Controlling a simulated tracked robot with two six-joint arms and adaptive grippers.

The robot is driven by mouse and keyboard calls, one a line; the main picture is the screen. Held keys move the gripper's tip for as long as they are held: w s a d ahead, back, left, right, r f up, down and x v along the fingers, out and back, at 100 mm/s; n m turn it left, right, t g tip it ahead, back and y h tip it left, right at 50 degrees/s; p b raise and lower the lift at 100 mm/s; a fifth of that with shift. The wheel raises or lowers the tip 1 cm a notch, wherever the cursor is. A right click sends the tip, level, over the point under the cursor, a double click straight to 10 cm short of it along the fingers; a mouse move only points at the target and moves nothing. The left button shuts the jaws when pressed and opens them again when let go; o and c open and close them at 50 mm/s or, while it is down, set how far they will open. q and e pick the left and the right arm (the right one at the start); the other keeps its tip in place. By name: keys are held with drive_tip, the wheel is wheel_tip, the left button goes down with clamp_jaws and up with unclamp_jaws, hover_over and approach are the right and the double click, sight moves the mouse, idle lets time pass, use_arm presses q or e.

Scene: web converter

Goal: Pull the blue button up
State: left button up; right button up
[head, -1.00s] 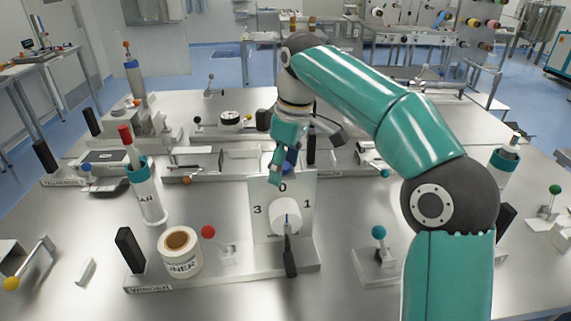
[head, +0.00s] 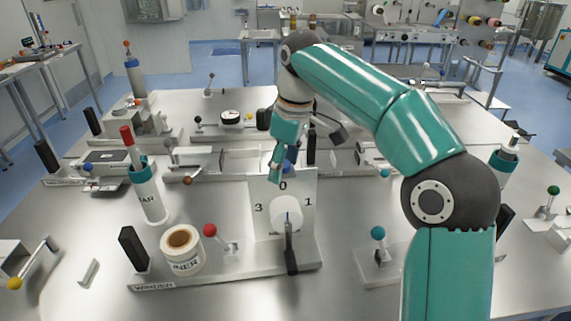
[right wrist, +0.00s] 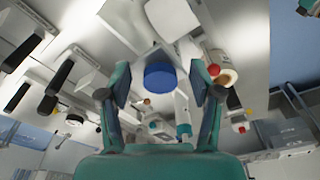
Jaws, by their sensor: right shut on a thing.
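The blue button (head: 288,166) shows partly in the head view, just behind the white dial panel (head: 302,188), with my right gripper's fingers hiding some of it. In the right wrist view the blue button (right wrist: 160,77) is a round blue cap between the two teal fingers. My right gripper (head: 276,172) points down at the button from above, and it also shows in the right wrist view (right wrist: 161,84). It is shut on the button. My left gripper is not in view.
The panel has numbers and a white knob (head: 286,213) with a dark handle. A red-ball lever (head: 210,230), a roll of tape (head: 181,250) and a white cylinder (head: 150,200) stand to its left. A teal-ball lever (head: 377,233) stands to its right.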

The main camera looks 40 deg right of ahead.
drive_tip(key=shift+r+p, duration=0.3)
drive_tip(key=shift+r, duration=0.2)
drive_tip(key=c, duration=0.5)
drive_tip(key=shift+r, duration=0.15)
drive_tip(key=shift+c, duration=0.4)
drive_tip(key=shift+p, duration=0.3)
drive_tip(key=o, duration=1.9)
